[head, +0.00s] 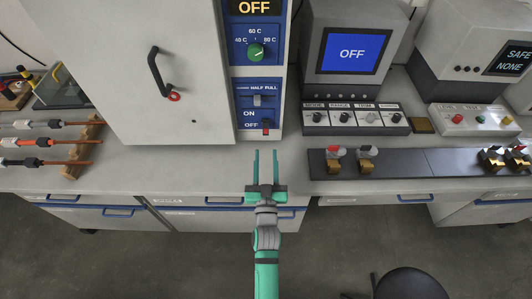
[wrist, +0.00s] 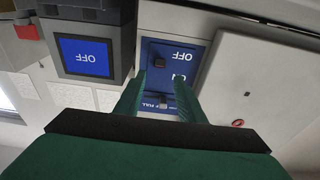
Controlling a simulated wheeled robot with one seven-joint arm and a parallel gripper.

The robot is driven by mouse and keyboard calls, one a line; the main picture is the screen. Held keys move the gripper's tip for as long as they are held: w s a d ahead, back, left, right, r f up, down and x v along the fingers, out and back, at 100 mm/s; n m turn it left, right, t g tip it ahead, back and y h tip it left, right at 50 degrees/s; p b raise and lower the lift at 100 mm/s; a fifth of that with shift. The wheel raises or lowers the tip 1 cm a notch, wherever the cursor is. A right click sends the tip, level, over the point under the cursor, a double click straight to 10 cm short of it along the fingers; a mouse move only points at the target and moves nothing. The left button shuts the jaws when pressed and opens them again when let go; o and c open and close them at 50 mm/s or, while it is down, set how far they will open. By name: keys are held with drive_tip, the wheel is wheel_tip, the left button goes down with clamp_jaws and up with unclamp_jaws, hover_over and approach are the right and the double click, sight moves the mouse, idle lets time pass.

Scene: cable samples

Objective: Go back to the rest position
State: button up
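My gripper (head: 265,165) is open and empty in the head view, with its two green fingers parallel and apart, pointing at the control panel. In the wrist view my gripper (wrist: 163,90) frames the lower blue panel, which appears upside down. The panel's ON/OFF switch (head: 267,126) is down by OFF. The HALF/FULL slider (head: 258,100) sits between its marks. No contact between the fingers and the panel is clear.
A large grey cabinet (head: 140,60) with a black handle stands left of the panel. A screen (head: 352,50) reading OFF stands to the right. Cable samples (head: 40,142) lie on a wooden rack at left. A dark fixture strip (head: 405,164) lies along the right bench. A stool (head: 408,284) stands on the floor.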

idle(0.5)
drive_tip(key=s+f+g, duration=0.1)
drive_tip(key=s+f, duration=0.2)
drive_tip(key=s, duration=0.7)
drive_tip(key=s+f+g, duration=0.1)
drive_tip(key=s+f, duration=0.1)
drive_tip(key=s, duration=0.7)
drive_tip(key=s+r+g, duration=0.1)
drive_tip(key=s+r, duration=0.1)
drive_tip(key=s, duration=0.7)
drive_tip(key=s+r+g, duration=0.1)
drive_tip(key=s+r, duration=0.1)
drive_tip(key=s, duration=0.8)
drive_tip(key=shift+r, duration=0.25)
drive_tip(key=shift+s+a, duration=0.1)
